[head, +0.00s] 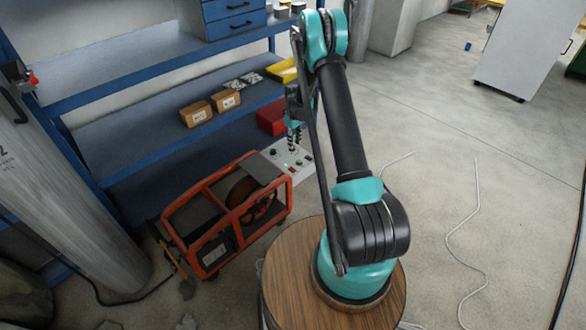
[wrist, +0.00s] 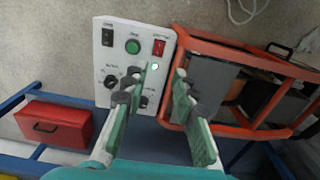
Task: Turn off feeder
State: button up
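The feeder is an orange-framed machine (head: 212,184) on the floor with a dark reel inside. Its pale control panel (head: 297,162) fills the upper middle of the wrist view (wrist: 123,65). The panel carries a black switch (wrist: 107,37), a green button (wrist: 133,47), a red switch (wrist: 158,47), a small lit lamp (wrist: 155,67) and dark knobs (wrist: 111,82). My gripper (wrist: 159,82) is open and empty, pointing at the panel. Its left finger overlaps the lower part of the panel and partly hides a knob. I cannot tell whether it touches. In the head view my gripper (head: 292,135) is over the panel.
A blue shelf (head: 130,130) stands behind the feeder with cardboard boxes (head: 196,113) and a red case (head: 271,117), also in the wrist view (wrist: 55,125). A grey cylinder (head: 60,190) stands at left. A white cable (head: 465,230) lies on open floor at right.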

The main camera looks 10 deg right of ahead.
aim_at(294, 171)
notch_tip(294, 171, down, 17)
jog(key=shift+f, duration=0.2)
dwell(0.5)
